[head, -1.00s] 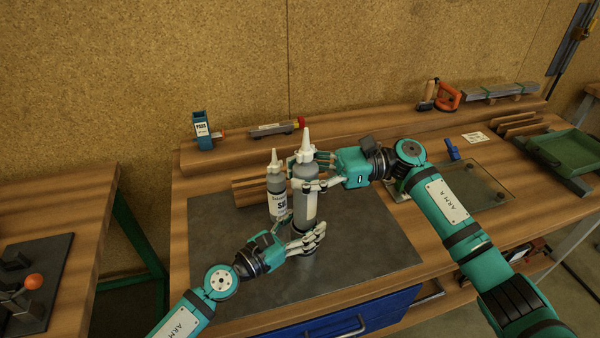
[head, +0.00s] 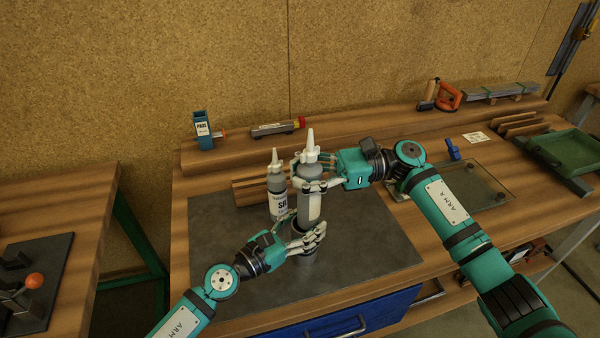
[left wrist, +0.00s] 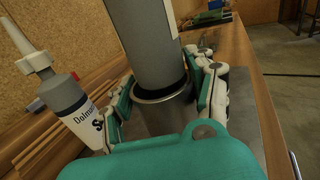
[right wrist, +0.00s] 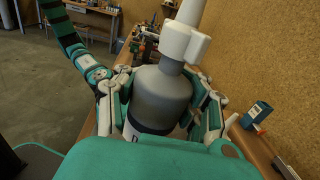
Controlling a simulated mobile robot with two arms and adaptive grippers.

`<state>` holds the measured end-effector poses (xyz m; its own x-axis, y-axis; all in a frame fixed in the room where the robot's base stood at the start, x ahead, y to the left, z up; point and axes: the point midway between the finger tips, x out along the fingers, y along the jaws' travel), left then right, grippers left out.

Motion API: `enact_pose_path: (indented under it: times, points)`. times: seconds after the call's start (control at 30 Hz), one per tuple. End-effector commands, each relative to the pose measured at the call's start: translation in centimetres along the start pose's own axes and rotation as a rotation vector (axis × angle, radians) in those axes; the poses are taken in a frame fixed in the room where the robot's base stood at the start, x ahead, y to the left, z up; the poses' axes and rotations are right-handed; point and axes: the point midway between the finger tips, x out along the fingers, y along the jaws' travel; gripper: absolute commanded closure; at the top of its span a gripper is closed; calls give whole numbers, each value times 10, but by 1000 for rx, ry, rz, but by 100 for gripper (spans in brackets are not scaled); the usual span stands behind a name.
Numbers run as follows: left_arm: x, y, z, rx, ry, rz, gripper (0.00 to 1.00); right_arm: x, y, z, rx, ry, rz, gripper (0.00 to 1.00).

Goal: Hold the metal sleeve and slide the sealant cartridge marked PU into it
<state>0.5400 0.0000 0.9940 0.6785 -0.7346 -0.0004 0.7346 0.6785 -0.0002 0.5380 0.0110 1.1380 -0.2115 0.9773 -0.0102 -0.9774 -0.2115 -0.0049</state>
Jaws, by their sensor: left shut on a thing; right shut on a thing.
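The grey sealant cartridge (head: 309,207) with a white nozzle stands upright in my right gripper (head: 308,178), which is shut around its upper body. The nozzle also shows in the right wrist view (right wrist: 183,40). No PU mark is legible on it. My left gripper (head: 305,240) is shut on the metal sleeve (left wrist: 170,115), a short open-topped cylinder held upright. In the left wrist view the cartridge's lower end (left wrist: 145,45) is at the sleeve's mouth. I cannot tell whether it is just above or slightly inside the rim.
A second bottle (head: 277,190), marked SIL or similar, stands close left of the cartridge on the dark mat (head: 225,240). Wooden strips (head: 247,190) lie behind it. A blue holder (head: 203,130) stands at the back left. The mat's left and right parts are clear.

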Motion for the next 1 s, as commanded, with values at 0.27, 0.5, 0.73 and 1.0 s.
enact_pose_path:
  times: [0.27,0.5,0.73,1.0]
  points:
    - [0,0,0,0,1,-1,80,0,0,-3,0,4,-1,100]
    - [0,0,0,-1,1,-1,80,0,0,1,0,4,-1,100]
    - [0,0,0,-1,1,-1,80,0,0,3,-1,1,0,100]
    - [0,0,0,0,1,0,80,1,0,3,-1,0,4,100]
